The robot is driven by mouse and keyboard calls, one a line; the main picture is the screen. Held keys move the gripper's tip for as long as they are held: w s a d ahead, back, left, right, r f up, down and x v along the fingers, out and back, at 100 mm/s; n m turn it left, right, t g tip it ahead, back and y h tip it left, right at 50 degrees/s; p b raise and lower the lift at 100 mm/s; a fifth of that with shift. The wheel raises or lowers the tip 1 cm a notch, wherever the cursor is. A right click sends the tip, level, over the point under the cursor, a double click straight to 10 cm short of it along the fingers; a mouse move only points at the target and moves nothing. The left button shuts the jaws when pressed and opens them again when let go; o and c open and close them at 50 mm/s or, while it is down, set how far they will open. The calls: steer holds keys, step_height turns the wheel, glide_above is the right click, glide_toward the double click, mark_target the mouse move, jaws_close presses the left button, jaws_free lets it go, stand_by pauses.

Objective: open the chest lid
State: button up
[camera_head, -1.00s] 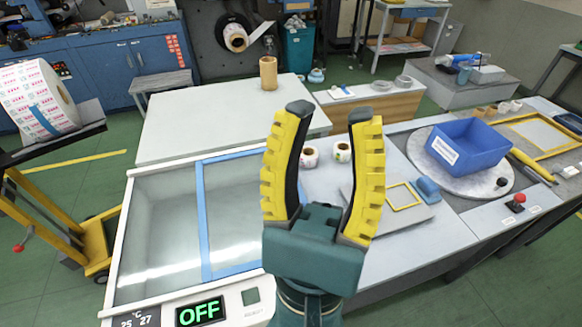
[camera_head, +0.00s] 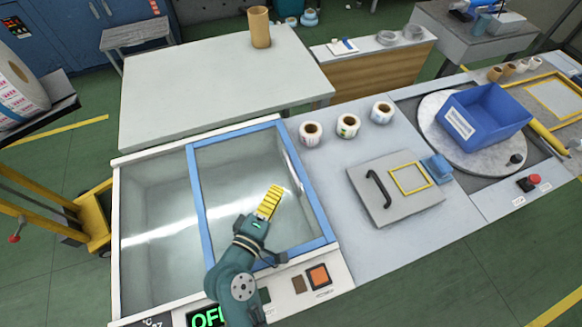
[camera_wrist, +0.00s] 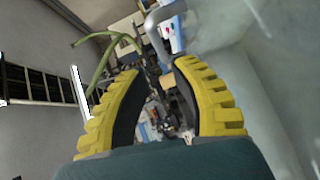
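The white chest (camera_head: 116,230) stands at the lower left in the head view, with a clear glass top. A blue-framed lid pane (camera_head: 197,195) covers its right part; the left part shows the pale inside, and I cannot tell whether glass covers it. My gripper (camera_head: 272,192) appears over the blue-framed pane, seen from the side, with yellow ribbed fingers. Its height above the glass is unclear. In the wrist view the two fingers (camera_wrist: 160,68) are spread, with nothing held between them.
A flat grey panel (camera_head: 365,205) with a black handle lies on the counter right of the chest. Several label rolls (camera_head: 348,126) stand behind it. A blue bin (camera_head: 485,125) sits on a round plate further right. A pale table (camera_head: 220,85) is behind the chest.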

mark_target(291, 168)
steer(key=b+x, duration=0.1)
steer(key=x, duration=0.8)
steer(key=shift+w+d, duration=0.15)
steer(key=shift+w, duration=0.1)
steer(key=shift+s, duration=0.1)
jaws_close()
